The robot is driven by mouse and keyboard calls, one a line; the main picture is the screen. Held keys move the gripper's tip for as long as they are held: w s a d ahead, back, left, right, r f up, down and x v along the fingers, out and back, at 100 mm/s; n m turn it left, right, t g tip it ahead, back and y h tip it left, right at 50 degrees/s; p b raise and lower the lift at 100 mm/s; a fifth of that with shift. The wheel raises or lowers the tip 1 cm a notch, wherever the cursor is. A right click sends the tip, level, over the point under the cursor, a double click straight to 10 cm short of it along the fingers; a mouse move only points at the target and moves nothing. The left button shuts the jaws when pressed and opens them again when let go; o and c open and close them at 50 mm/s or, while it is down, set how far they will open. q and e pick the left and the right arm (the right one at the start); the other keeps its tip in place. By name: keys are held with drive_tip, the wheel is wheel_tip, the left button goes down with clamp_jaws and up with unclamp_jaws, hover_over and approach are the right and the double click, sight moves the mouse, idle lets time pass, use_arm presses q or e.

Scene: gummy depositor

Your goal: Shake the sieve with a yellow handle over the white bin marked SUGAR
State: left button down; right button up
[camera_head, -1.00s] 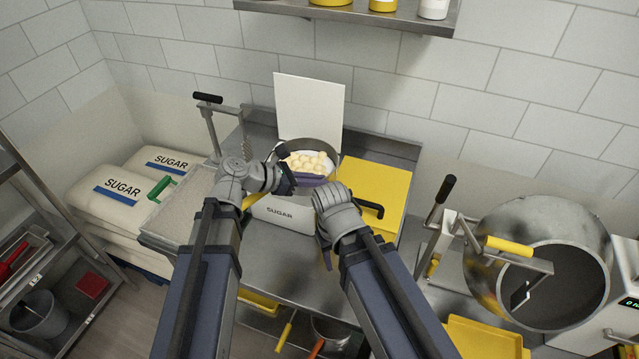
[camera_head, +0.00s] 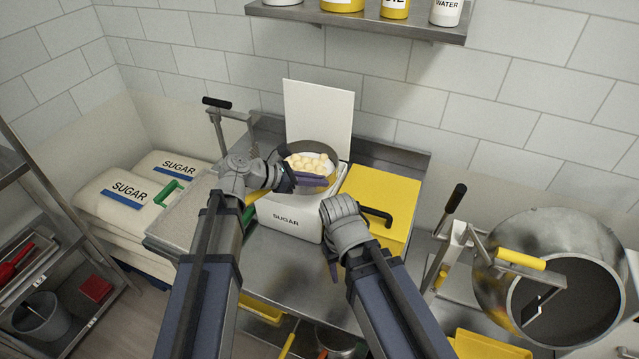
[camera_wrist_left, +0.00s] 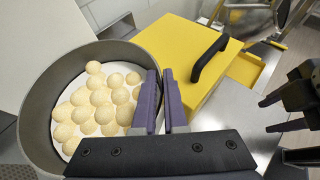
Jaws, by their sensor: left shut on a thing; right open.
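The sieve (camera_head: 336,163) is a round grey drum holding several pale yellow balls, over the open white bin marked SUGAR (camera_head: 284,222). In the left wrist view the sieve (camera_wrist_left: 37,112) fills the left side, with the balls on a white bottom. My left gripper (camera_head: 312,180) is shut at the near side of the sieve. Its purple fingers (camera_wrist_left: 163,78) stand close together beside the rim. The yellow handle (camera_head: 249,213) is mostly hidden behind my left wrist. My right gripper (camera_head: 331,262) is open and empty, low in front of the bin. It also shows at the right wrist-view edge (camera_wrist_left: 275,114).
The white lid (camera_head: 318,115) stands up behind the bin. A yellow bin with a black handle (camera_head: 385,190) stands right of it. A lever press (camera_head: 225,125) is at left, a steel drum (camera_head: 530,225) at right. Sugar sacks (camera_head: 125,185) lie far left.

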use_arm(q)
drive_tip(key=shift+w+a+f+b, duration=0.25)
drive_tip(key=shift+w+a, duration=0.05)
drive_tip(key=shift+w, duration=0.35)
drive_tip(key=shift+w+a+f+b, duration=0.2)
drive_tip(key=shift+w+a+f, duration=0.05)
drive_tip(key=shift+w, duration=0.35)
drive_tip(key=shift+w+d, duration=0.2)
drive_tip(key=shift+w+d, duration=0.15)
drive_tip(key=shift+d, duration=0.15)
drive_tip(key=shift+d, duration=0.15)
drive_tip(key=shift+s+a, duration=0.35)
drive_tip(key=shift+a, duration=0.35)
drive_tip(key=shift+s+a, duration=0.3)
drive_tip(key=shift+a, duration=0.4)
